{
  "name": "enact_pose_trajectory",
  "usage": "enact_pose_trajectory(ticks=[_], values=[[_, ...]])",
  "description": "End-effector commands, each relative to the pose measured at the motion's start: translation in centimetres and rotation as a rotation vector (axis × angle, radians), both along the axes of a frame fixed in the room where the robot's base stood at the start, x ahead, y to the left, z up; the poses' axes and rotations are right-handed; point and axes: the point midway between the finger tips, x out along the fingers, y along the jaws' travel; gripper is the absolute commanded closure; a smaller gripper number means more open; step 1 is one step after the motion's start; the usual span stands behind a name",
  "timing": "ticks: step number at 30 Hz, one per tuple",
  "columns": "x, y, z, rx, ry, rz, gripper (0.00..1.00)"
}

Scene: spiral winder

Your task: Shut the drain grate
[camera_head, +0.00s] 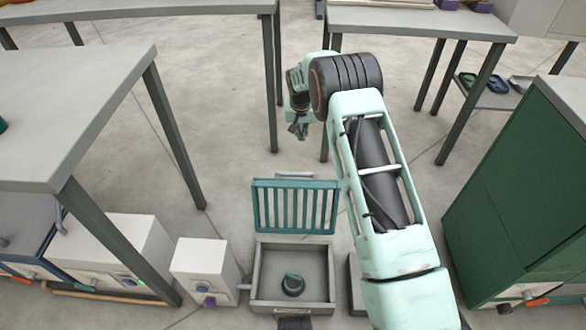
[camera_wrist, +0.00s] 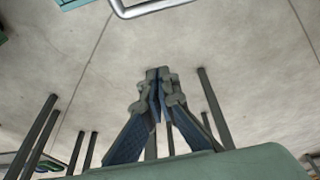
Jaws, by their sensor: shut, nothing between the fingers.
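The drain grate (camera_head: 296,207) is a teal barred lid standing raised at the back edge of a grey open box (camera_head: 256,277) on the floor. A pale handle (camera_head: 295,175) shows at the grate's top edge. A dark round knob-like thing (camera_head: 292,285) with a teal top sits inside the box. My gripper (camera_head: 299,132) is above and beyond the raised grate, apart from it. In the wrist view my gripper (camera_wrist: 160,75) is shut and empty, with floor behind it. A metal bar handle (camera_wrist: 150,8) and a bit of teal show at that view's top edge.
A white box (camera_head: 205,268) with a purple knob stands left of the drain. Grey tables stand at the left (camera_head: 70,110) and back right (camera_head: 420,22). A green cabinet (camera_head: 520,190) is at the right. Open concrete floor (camera_head: 215,120) lies behind the grate.

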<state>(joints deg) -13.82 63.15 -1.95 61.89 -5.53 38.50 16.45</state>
Motion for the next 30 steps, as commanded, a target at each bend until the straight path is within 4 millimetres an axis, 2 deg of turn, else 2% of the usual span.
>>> enact_pose_trajectory(ticks=[1,3,11,18,27,30], values=[[-0.2,0.4,-2.4,0.009,0.012,-0.002,1.0],[-0.5,0.9,-4.0,0.019,0.022,-0.002,1.0],[-0.4,1.2,-6.6,0.027,0.032,-0.003,1.0],[0.7,1.2,-11.0,0.026,0.033,-0.003,1.0],[2.0,1.2,-15.3,0.026,0.031,-0.003,1.0],[1.5,1.2,-14.7,0.025,0.032,-0.002,1.0]])
